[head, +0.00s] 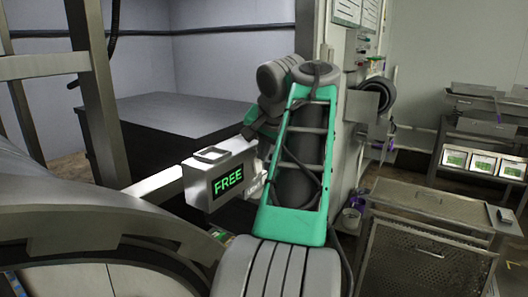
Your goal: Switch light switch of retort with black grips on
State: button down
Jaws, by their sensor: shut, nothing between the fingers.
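My teal and grey arm (300,150) rises through the middle of the head view and bends back at its top. My gripper cannot be made out; the far end of the arm is hidden behind its nearer links. A light grey box (205,186) with a green lit display reading "FREE" stands just left of the arm. A large grey rounded metal body (70,210), possibly part of a retort, fills the lower left. I can make out neither black grips nor the light switch, so I cannot tell the switch's state.
A metal frame post (95,90) stands at the left. A large dark block (165,125) lies behind the box. A perforated metal cart (415,260) stands at the lower right, near racks with small screens (483,163). Some floor shows between them.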

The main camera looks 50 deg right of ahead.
jog(key=p+v, duration=0.5)
jog(key=v, duration=0.2)
jog(key=shift+s+a+r, duration=0.2)
jog(key=shift+r, duration=0.05)
jog(key=shift+s+d, duration=0.1)
